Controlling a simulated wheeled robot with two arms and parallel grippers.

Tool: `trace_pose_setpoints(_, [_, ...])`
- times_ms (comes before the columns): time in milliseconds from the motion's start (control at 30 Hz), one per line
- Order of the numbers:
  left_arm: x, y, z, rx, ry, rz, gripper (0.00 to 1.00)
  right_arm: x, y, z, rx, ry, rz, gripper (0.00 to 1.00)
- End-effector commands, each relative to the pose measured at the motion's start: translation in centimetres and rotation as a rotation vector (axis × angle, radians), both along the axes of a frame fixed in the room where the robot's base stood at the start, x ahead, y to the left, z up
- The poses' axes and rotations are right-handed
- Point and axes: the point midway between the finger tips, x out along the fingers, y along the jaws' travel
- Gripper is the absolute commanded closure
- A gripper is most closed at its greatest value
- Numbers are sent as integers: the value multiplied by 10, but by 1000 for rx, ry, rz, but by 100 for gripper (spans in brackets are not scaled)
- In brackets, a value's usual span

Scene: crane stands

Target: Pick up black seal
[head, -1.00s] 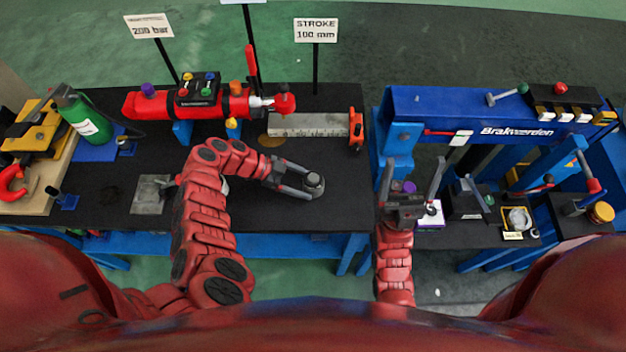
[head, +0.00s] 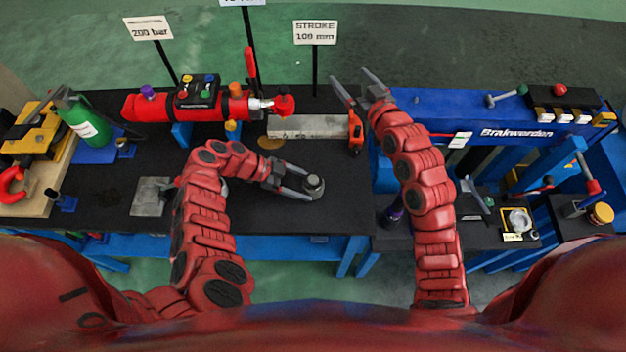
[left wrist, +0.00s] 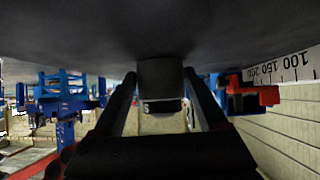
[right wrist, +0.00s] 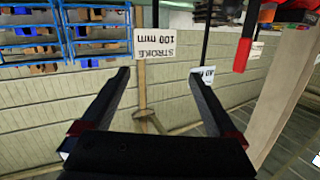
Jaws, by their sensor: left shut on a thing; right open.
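My left gripper (head: 310,190) is shut on a small dark grey cylinder (head: 315,181) at the black bench top. The cylinder also shows between the fingers in the left wrist view (left wrist: 160,82), with a pale mark like an "S" on it. My right gripper (head: 350,77) is raised above the right end of the bench, open and empty, fingers pointing away. The right wrist view shows nothing between its fingers (right wrist: 156,72). A faint dark ring shape (head: 107,195) lies on the bench at the left; I cannot tell whether it is the black seal.
A red cylinder unit (head: 200,105) lies at the back of the black bench (head: 255,215). A steel ruler block (head: 305,127) and orange-red tool (head: 356,132) sit right of it. A grey plate (head: 151,196) lies left of my left arm. A blue press frame (head: 440,105) stands right.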

Motion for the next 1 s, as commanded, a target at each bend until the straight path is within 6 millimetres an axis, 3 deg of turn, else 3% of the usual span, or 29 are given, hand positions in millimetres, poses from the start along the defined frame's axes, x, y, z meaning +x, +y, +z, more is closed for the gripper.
trace_pose_setpoints(133, [0,0,0,0,0,0,100,-26,40,-24,-143,191,182,5])
trace_pose_setpoints(300, [0,0,0,0,0,0,100,-80,64,-58,-365,411,393,5])
trace_pose_setpoints(500, [0,0,0,0,0,0,100,-143,56,-86,-625,607,572,5])
trace_pose_setpoints(600, [0,0,0,0,0,0,100,-164,47,-94,-714,671,623,5])
trace_pose_setpoints(767, [0,0,0,0,0,0,100,-179,40,-104,-780,722,661,5])
trace_pose_setpoints(1000, [0,0,0,0,0,0,100,-175,53,-145,-791,734,666,5])
